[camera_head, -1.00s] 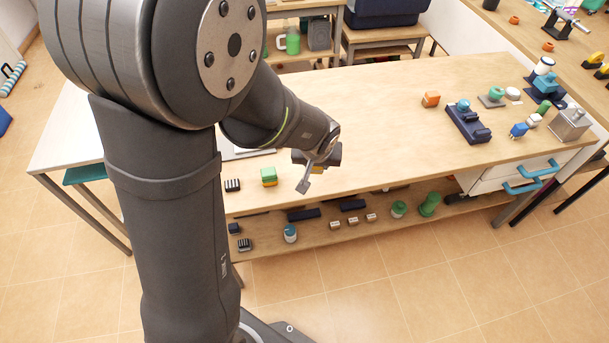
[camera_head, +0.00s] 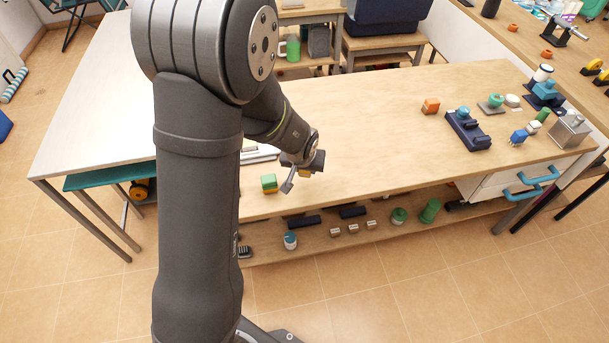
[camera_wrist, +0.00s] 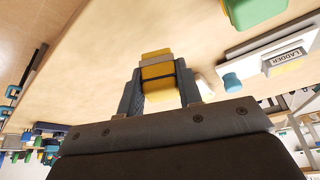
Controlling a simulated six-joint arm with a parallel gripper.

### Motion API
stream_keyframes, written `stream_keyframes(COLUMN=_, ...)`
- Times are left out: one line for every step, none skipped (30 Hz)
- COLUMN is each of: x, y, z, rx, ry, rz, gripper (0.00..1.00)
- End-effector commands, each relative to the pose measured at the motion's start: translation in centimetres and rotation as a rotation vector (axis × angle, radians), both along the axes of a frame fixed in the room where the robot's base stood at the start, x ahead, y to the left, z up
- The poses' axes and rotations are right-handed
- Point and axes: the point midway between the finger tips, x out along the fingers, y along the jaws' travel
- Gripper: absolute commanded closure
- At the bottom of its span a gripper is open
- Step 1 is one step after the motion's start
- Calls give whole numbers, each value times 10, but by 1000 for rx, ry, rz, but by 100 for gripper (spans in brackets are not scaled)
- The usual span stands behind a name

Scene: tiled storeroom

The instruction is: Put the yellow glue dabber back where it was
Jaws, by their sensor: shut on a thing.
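The yellow glue dabber (camera_wrist: 157,72) shows in the wrist view as a banded yellow piece between the two fingers. My gripper (camera_wrist: 160,92) is shut on it. In the head view my gripper (camera_head: 303,172) is above the near left part of the wooden bench (camera_head: 360,120). The dabber is mostly hidden there by the gripper and wrist. The wrist view shows bare bench top beyond it. I cannot tell its exact height above the bench.
A green-and-yellow block (camera_head: 269,183) stands close left of my gripper. A white plate (camera_head: 260,153) lies behind it, partly hidden by my arm. The wrist view shows a box labelled LADDER (camera_wrist: 285,60). The bench middle is clear; a blue holder (camera_head: 468,130) stands farther right.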

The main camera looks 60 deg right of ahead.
Motion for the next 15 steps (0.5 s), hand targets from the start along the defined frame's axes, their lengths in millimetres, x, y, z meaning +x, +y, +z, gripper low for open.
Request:
stream_keyframes(x=2, y=0, z=-2, rx=0, ry=0, rz=1, gripper=86)
stream_keyframes(x=3, y=-1, z=-3, rx=0, ry=0, rz=0, gripper=86)
stream_keyframes(x=3, y=-1, z=-5, rx=0, ry=0, rz=0, gripper=86)
stream_keyframes(x=3, y=-1, z=-7, rx=0, ry=0, rz=0, gripper=86)
stream_keyframes(x=3, y=-1, z=-10, rx=0, ry=0, rz=-1, gripper=86)
stream_keyframes(x=2, y=0, z=-15, rx=2, ry=0, rz=-1, gripper=86)
stream_keyframes(x=2, y=0, z=-19, rx=2, ry=0, rz=-1, gripper=86)
stream_keyframes(x=2, y=0, z=-24, rx=2, ry=1, rz=-1, gripper=86)
stream_keyframes(x=2, y=0, z=-29, rx=2, ry=1, rz=-1, gripper=86)
stream_keyframes(x=2, y=0, z=-34, rx=2, ry=1, rz=-2, gripper=86)
stream_keyframes(x=2, y=-1, z=-37, rx=0, ry=0, rz=-1, gripper=86)
stream_keyframes(x=2, y=-1, z=-40, rx=-1, ry=1, rz=-2, gripper=86)
stream_keyframes(x=2, y=-1, z=-41, rx=-1, ry=1, rz=-2, gripper=86)
stream_keyframes(x=2, y=-1, z=-42, rx=-1, ry=1, rz=-2, gripper=86)
stream_keyframes(x=2, y=-1, z=-42, rx=-2, ry=1, rz=-2, gripper=86)
